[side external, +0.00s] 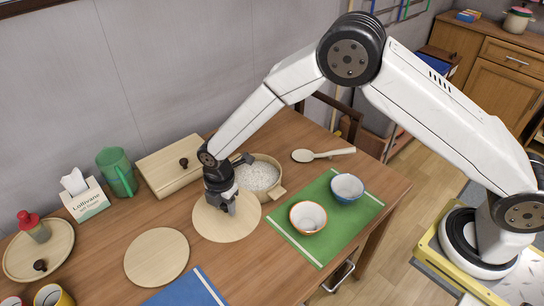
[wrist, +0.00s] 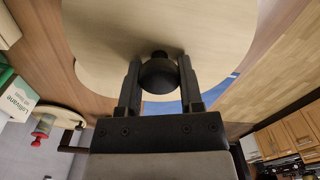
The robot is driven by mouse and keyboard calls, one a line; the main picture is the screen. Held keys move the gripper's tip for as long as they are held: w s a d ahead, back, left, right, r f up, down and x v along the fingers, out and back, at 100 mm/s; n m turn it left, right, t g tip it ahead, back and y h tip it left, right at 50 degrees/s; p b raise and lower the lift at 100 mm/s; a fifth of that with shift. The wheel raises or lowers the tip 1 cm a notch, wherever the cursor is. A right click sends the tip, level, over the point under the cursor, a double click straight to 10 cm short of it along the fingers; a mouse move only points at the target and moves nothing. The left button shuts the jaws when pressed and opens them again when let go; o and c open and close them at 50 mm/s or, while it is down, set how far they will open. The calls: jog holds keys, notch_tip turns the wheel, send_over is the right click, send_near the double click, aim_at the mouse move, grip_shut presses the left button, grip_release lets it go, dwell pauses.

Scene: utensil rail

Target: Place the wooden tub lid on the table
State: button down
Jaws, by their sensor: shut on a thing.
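The wooden tub lid (side external: 238,226) is a pale round disc with a dark knob (wrist: 158,76). My gripper (side external: 226,207) is shut on that knob, with one finger on each side of it in the wrist view (wrist: 158,72). The lid's pale surface (wrist: 150,25) fills much of the upper wrist view. In the side view the lid is in front and to the left of the open wooden tub (side external: 277,192), which holds white grains. I cannot tell whether the lid touches the wooden table (side external: 205,262).
A round wooden board (side external: 156,257) and blue mat (side external: 190,290) lie to the left and front. A wooden box (side external: 165,168), green jug (side external: 117,172) and tissue box (side external: 85,200) stand behind. A green mat (side external: 325,216) with two bowls and a wooden spoon (side external: 322,154) are right.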

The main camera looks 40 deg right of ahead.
aim_at(200, 210)
jog(key=w, duration=0.1)
jog(key=w+a+f, duration=0.1)
jog(key=w, duration=0.1)
jog(key=shift+w+a+f, duration=0.2)
jog(key=shift+w+f, duration=0.2)
jog(key=shift+w+a+f, duration=0.25)
jog(key=shift+w+f, duration=0.45)
jog(key=shift+f, duration=0.15)
jog(key=shift+w+a+f, duration=0.3)
jog(key=shift+w+f, duration=0.45)
jog(key=shift+f, duration=0.15)
jog(key=shift+w+a+f, duration=0.25)
jog(key=shift+w+f, duration=0.45)
jog(key=shift+f, duration=0.15)
jog(key=shift+w+f, duration=0.1)
jog(key=shift+f, duration=0.05)
jog(key=shift+w+a+f, duration=0.1)
jog(key=shift+w+f, duration=0.05)
jog(key=shift+f, duration=1.6)
jog(key=shift+f, duration=0.1)
jog(key=shift+c, duration=1.2)
grip_release()
